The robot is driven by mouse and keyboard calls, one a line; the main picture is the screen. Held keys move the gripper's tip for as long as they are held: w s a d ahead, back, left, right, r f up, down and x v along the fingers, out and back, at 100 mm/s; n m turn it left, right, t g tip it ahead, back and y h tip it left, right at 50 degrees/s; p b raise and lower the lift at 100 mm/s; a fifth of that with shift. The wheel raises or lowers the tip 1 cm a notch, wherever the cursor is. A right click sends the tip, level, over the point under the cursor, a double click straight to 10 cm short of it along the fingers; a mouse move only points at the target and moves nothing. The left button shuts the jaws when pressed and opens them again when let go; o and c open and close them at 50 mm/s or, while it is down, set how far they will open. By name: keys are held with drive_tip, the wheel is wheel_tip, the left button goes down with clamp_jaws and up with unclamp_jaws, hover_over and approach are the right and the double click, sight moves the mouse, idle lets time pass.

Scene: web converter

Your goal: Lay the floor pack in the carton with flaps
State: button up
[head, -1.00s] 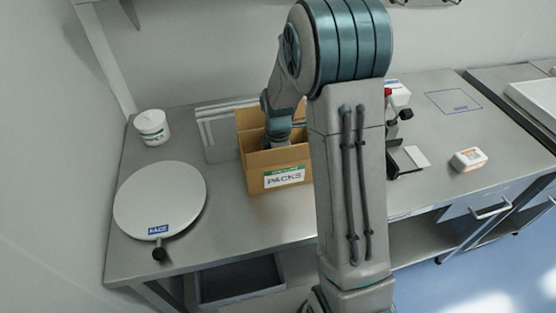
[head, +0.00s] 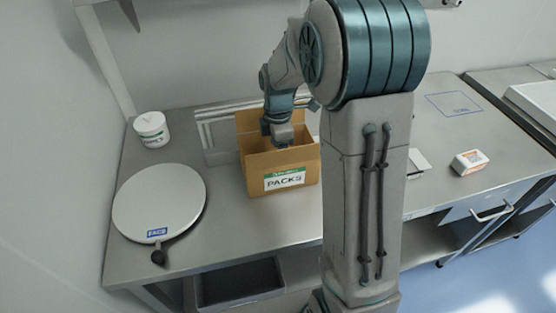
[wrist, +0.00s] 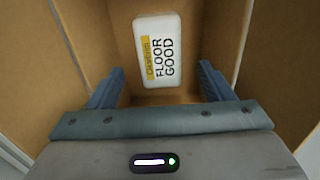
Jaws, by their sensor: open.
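The carton with flaps (head: 257,179) is an open brown box with a PACKS label on its front, standing on the steel bench. In the wrist view I look down into the carton (wrist: 284,75). The floor pack (wrist: 158,52), white with a yellow strip and the words FLOOR GOOD, lies inside on the carton's bottom. My gripper (wrist: 161,85) is open, its two blue fingers apart, with the pack beyond the fingertips and clear of them. In the head view my gripper (head: 281,135) is at the carton's mouth, and the pack is hidden by the walls.
A round white turntable (head: 158,203) with a FACE label is left of the carton. A white tub (head: 151,129) stands behind it. A small white-and-orange pack (head: 469,162) lies on the right. My arm hides part of the bench.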

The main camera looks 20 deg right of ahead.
wheel_tip(320, 180, up, 6)
drive_tip(key=shift+f, duration=0.25)
idle(1.0)
